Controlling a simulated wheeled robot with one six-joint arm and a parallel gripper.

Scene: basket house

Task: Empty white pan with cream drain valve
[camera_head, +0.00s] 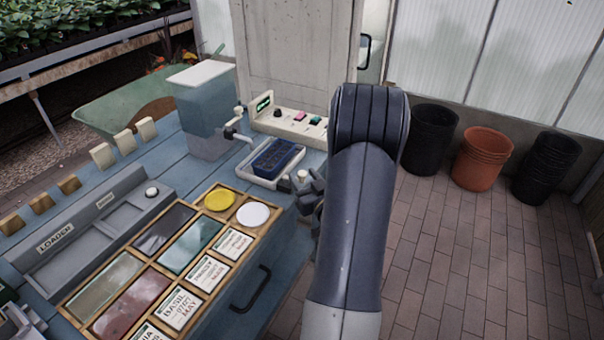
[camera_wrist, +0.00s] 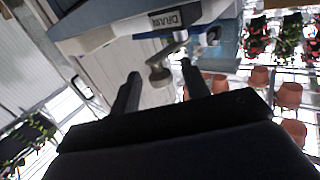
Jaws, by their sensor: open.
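The white pan (camera_head: 256,181) sits on the blue bench near its right edge in the head view, with a dark blue celled tray (camera_head: 273,156) in it. A cream knob (camera_head: 302,175) shows at the pan's right front corner, beside my gripper (camera_head: 313,190), which is partly hidden by my arm. In the wrist view, a label reading DRAIN (camera_wrist: 165,19) is above a pale drain valve with a lever and rounded knob (camera_wrist: 160,76). My gripper (camera_wrist: 160,82) is open, with the knob between its two fingers in the picture. I cannot tell whether they touch it.
A water tank (camera_head: 205,118) with a grey spout stands left of the pan. A cream control box (camera_head: 290,123) is behind it. A wooden seed-packet tray (camera_head: 165,262) is in front.

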